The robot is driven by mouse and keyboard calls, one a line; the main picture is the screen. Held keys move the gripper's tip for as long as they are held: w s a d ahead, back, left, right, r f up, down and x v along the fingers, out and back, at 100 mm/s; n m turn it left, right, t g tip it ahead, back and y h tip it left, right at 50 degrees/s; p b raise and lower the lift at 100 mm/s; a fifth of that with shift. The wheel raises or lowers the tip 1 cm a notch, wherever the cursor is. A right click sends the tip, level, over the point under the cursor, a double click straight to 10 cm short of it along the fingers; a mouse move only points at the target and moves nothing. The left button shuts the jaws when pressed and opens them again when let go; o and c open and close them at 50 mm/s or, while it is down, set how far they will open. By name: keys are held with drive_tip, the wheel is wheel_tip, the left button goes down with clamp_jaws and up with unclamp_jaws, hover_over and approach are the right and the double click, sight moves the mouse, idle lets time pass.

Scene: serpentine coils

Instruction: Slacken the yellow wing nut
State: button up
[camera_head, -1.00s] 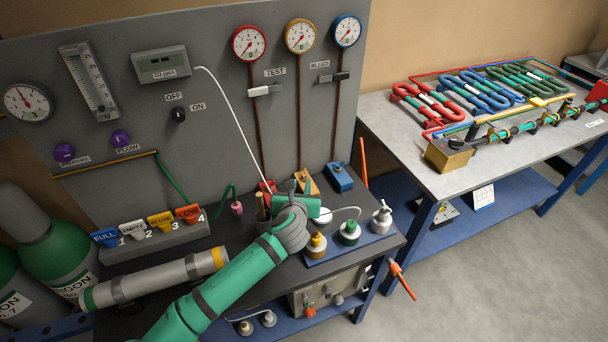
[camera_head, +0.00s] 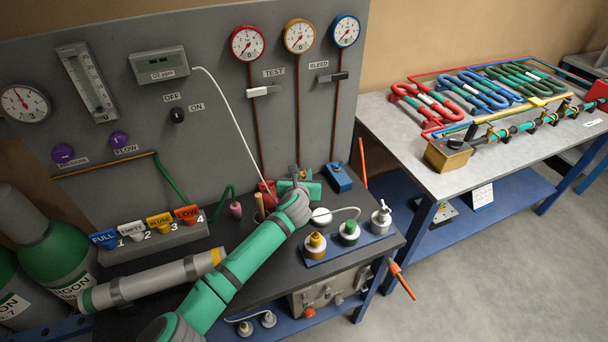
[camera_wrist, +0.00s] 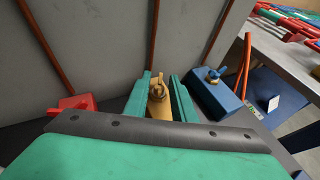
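The yellow wing nut (camera_wrist: 157,92) sits on a yellow block (camera_wrist: 160,112) at the foot of the panel, under the middle gauge line. In the wrist view it shows between the two green fingers of my gripper (camera_wrist: 161,84). The fingers are apart, with a gap on both sides of the nut, so I see no grip on it. In the head view my gripper (camera_head: 299,188) is over the yellow block and hides most of it and the nut.
A red block (camera_wrist: 75,103) stands left of the yellow one and a blue block (camera_wrist: 217,95) with its own wing nut stands right. Bottles with coloured caps stand on a blue tray (camera_head: 375,238) in front. The grey panel (camera_head: 220,130) rises close behind.

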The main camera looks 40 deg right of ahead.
drive_tip(key=shift+a, duration=0.1)
clamp_jaws()
drive_tip(key=shift+s+d+n+t+y, duration=0.25)
drive_tip(key=shift+n+t+y, duration=0.05)
drive_tip(key=shift+n+y, duration=0.1)
drive_tip(key=n+t+y, duration=0.1)
drive_tip(key=n+y, duration=0.1)
drive_tip(key=n+t+y, duration=0.1)
drive_tip(key=shift+s+d+n+y, duration=0.1)
drive_tip(key=shift+d+n+y, duration=0.25)
drive_tip(key=shift+n+y, duration=0.05)
drive_tip(key=n+y, duration=0.2)
drive_tip(key=y, duration=0.1)
drive_tip(key=n+y, duration=0.2)
drive_tip(key=shift+d+t, duration=0.3)
drive_tip(key=shift+t, duration=0.1)
drive_tip(key=shift+a, duration=0.15)
drive_tip(key=shift+f, duration=0.1)
idle(0.4)
unclamp_jaws()
